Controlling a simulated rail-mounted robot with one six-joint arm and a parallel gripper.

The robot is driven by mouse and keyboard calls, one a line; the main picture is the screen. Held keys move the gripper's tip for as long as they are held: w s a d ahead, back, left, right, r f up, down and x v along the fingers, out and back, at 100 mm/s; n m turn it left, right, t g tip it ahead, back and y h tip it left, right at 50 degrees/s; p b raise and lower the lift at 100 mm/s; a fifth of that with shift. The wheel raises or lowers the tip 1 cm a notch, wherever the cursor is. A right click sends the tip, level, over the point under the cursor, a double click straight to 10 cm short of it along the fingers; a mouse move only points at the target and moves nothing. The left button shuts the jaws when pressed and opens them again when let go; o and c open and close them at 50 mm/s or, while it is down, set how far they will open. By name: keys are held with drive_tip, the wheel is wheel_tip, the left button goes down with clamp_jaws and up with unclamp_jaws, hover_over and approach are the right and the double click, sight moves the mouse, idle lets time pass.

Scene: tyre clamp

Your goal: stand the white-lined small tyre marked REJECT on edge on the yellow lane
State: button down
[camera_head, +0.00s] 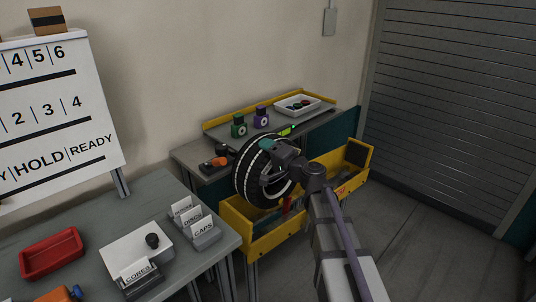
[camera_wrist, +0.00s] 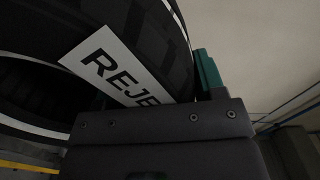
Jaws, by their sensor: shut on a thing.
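The small tyre (camera_head: 246,178) is black with white lines around its tread. It is upright on edge in the head view, in front of the back bench and over the left part of a yellow trough. In the wrist view the tyre (camera_wrist: 60,20) fills the upper left, with a white label (camera_wrist: 122,72) reading "REJE", the rest hidden by my gripper. My gripper (camera_head: 279,166) is shut on the tyre at its right side. I cannot tell whether the tyre's bottom touches the yellow trough (camera_head: 262,243).
The grey back bench (camera_head: 190,155) holds green and purple items (camera_head: 261,117) and a white tray (camera_head: 298,104). A nearer table (camera_head: 205,245) at left bears a red tray (camera_head: 52,253) and card holders (camera_head: 194,224). A whiteboard (camera_head: 50,110) stands at left. Floor at right is clear.

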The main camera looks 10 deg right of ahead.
wheel_tip(320, 180, down, 10)
drive_tip(key=b, duration=0.8)
drive_tip(key=shift+r+b, duration=0.25)
drive_tip(key=shift+b, duration=0.15)
drive_tip(key=shift+r, duration=0.1)
drive_tip(key=shift+f, duration=0.25)
drive_tip(key=shift+f+b, duration=0.35)
drive_tip(key=shift+b, duration=0.2)
idle(0.6)
drive_tip(key=shift+c, duration=0.7)
unclamp_jaws()
drive_tip(key=shift+s, duration=0.1)
drive_tip(key=shift+o, duration=0.7)
drive_tip(key=shift+s, duration=0.1)
drive_tip(key=shift+s+d, duration=0.4)
drive_tip(key=shift+s, duration=0.1)
drive_tip(key=shift+s, duration=0.1)
